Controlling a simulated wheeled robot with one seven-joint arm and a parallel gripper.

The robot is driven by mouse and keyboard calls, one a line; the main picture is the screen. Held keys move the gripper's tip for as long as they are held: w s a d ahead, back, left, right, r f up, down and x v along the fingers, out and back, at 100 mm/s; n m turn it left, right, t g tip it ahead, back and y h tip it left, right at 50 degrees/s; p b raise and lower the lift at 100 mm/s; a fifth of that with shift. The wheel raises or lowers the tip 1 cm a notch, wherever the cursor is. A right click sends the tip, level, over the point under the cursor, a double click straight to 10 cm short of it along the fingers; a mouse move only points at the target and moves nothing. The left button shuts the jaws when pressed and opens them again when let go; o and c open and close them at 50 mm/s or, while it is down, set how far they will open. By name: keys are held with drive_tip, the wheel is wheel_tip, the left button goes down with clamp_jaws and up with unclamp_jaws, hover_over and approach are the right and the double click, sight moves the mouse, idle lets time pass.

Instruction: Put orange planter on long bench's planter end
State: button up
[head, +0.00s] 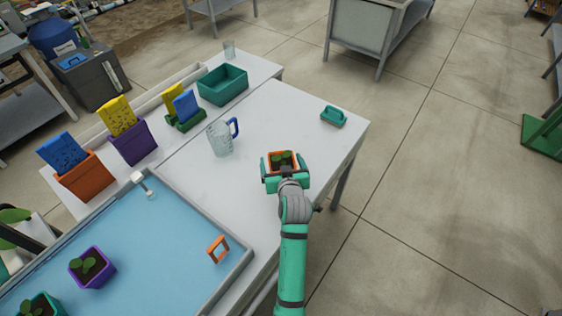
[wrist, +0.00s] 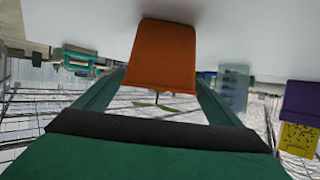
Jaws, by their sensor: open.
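The orange planter (head: 283,156) holds a small green plant in dark soil. It stands upright near the front edge of the white bench top (head: 275,122). My gripper (head: 284,172) is open around it, with one green finger on each side. In the wrist view, which looks upside down, the orange planter (wrist: 163,55) fills the space between my fingers (wrist: 160,88), its base at the white surface. I cannot tell whether the fingers touch it.
A clear jug with a blue handle (head: 221,138) stands left of the planter. A green-handled tool (head: 333,117) lies to the right. A blue tray (head: 150,245) holds purple (head: 96,270) and green (head: 40,305) planters. Sponges in holders and a green bin (head: 222,88) line the back.

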drive_tip(key=v, duration=1.2)
drive_tip(key=shift+r, duration=0.2)
